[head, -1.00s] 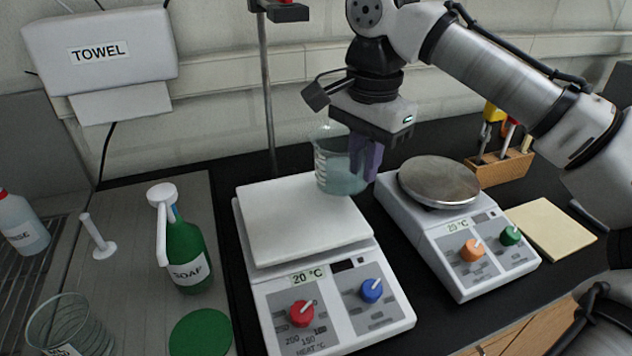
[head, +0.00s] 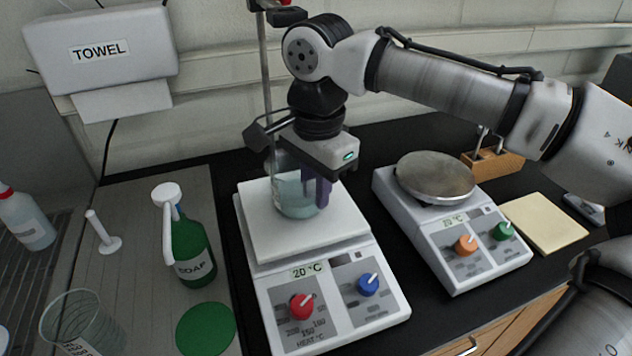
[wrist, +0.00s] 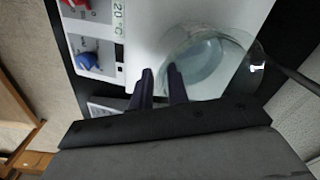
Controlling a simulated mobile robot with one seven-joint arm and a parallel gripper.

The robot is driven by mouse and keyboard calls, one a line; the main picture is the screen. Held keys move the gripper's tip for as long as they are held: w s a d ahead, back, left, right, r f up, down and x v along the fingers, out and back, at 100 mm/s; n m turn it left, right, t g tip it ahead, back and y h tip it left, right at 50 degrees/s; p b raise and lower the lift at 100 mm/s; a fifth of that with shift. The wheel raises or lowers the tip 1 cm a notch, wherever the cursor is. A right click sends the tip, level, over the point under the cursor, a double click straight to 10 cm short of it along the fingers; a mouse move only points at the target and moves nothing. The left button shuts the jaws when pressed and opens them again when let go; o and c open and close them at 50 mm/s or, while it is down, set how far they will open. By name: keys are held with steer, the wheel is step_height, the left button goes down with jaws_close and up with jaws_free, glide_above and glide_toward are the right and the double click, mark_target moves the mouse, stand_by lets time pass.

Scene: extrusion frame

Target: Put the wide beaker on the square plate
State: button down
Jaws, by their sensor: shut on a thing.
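The wide beaker (head: 291,197) is clear glass with bluish liquid and looks upright. My gripper (head: 320,198) is shut on its right-hand wall, with the dark fingers reaching down at that side. In the wrist view the beaker (wrist: 208,58) lies just beyond my fingertips (wrist: 160,72). The beaker is over the white square plate (head: 268,236) of the left hotplate. I cannot tell whether its base touches the plate. My gripper hides part of the beaker's upper rim.
A second hotplate with a round metal plate (head: 436,176) stands to the right. A stand rod (head: 266,90) rises behind the square plate. A green soap bottle (head: 192,248), a green disc (head: 206,328) and an empty glass beaker (head: 80,325) are on the left.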

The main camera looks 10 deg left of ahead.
steer(key=c, duration=1.4)
jaws_free()
steer(key=shift+f, duration=0.1)
steer(key=shift+o, duration=0.2)
step_height(320, 180, up, 8)
steer(key=shift+s+d+f+b, duration=0.1)
steer(key=shift+f+b, duration=0.1)
steer(key=shift+b, duration=0.35)
